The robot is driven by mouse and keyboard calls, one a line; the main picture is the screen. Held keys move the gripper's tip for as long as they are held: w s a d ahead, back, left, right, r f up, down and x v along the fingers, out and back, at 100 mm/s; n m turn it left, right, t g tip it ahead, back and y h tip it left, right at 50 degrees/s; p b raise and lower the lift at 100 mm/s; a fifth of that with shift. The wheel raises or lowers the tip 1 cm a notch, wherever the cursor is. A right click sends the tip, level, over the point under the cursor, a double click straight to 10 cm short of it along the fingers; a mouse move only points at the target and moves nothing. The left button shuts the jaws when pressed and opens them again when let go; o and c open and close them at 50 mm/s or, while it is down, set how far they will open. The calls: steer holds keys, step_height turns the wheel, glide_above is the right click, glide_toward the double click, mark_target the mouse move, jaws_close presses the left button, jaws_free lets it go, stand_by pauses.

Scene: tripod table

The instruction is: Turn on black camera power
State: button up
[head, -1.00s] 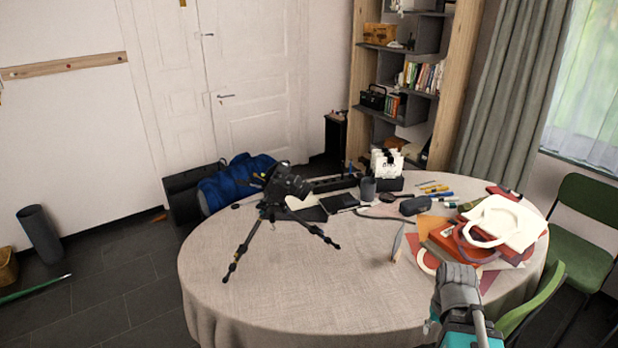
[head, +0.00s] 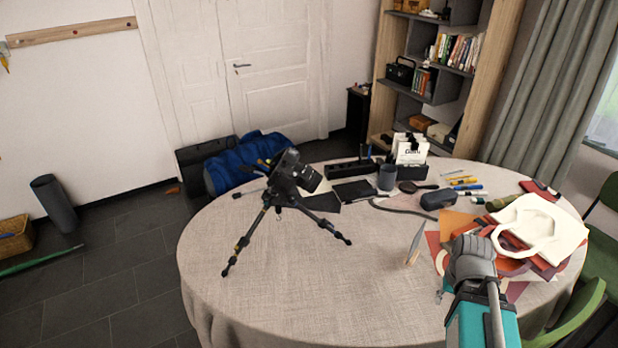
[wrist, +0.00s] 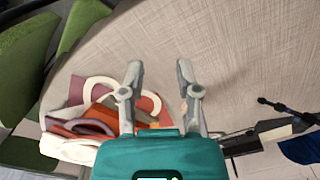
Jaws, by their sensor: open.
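The black camera (head: 292,174) sits on a small black tripod (head: 272,217) on the left half of the round table (head: 330,290). Its lens side faces right in the head view. The power switch is too small to make out. My gripper (wrist: 160,75) shows in the wrist view with its two fingers apart and nothing between them. In the head view my arm is at the lower right, over the table's right side, well apart from the camera. In the wrist view a tripod leg (wrist: 275,104) shows at the right edge.
Felt pieces and bag shapes (head: 530,228) are piled at the table's right. A grey case (head: 437,199), a dark cup (head: 387,177), pens and a card holder (head: 410,155) stand at the back. Green chairs (head: 575,320) are at the right. The table's front is clear.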

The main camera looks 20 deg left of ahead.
stand_by(0.3)
steer(key=n+g+y+b, duration=0.1)
steer(key=n+y+b, duration=0.2)
steer(key=n+y, duration=1.55)
glide_toward(300, 178)
steer(key=shift+h, duration=0.25)
steer(key=shift+w+d+r, duration=0.1)
steer(key=shift+w+d, duration=0.1)
steer(key=shift+d, duration=1.3)
steer(key=shift+w+d+r, duration=0.1)
steer(key=shift+w+d, duration=0.1)
steer(key=shift+d, duration=1.25)
steer(key=shift+a+f, duration=0.1)
steer(key=a, duration=1.3)
steer(key=shift+s+a, duration=0.3)
steer(key=shift+s, duration=0.15)
